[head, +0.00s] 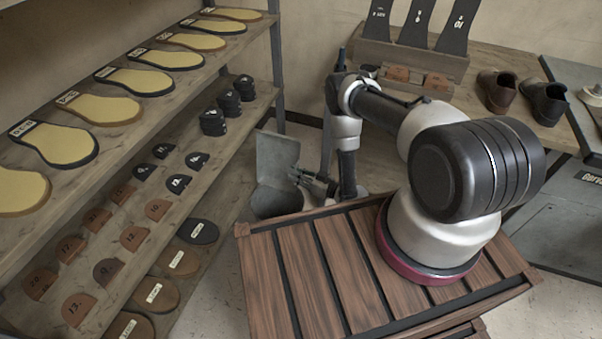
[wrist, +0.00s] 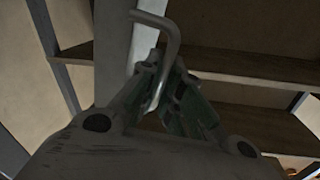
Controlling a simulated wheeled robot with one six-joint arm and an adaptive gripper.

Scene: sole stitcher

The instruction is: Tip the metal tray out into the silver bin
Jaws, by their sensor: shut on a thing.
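The metal tray (head: 277,158) is a flat grey sheet in the head view, held steeply tilted, nearly on edge. The silver bin (head: 276,204) is the rounded grey shape directly below it, beyond my wooden deck; its opening is mostly hidden. My gripper (head: 297,174) is at the tray's right side. In the wrist view my gripper (wrist: 160,92) is shut on a bent metal rod, the tray's handle (wrist: 168,35). I cannot see the tray's inner face clearly, nor whether anything lies in the tray or the bin.
A shelf rack (head: 170,85) with yellow soles, heel pieces and black stacks stands at the left, close to the bin. Some floor shows between rack and bench.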

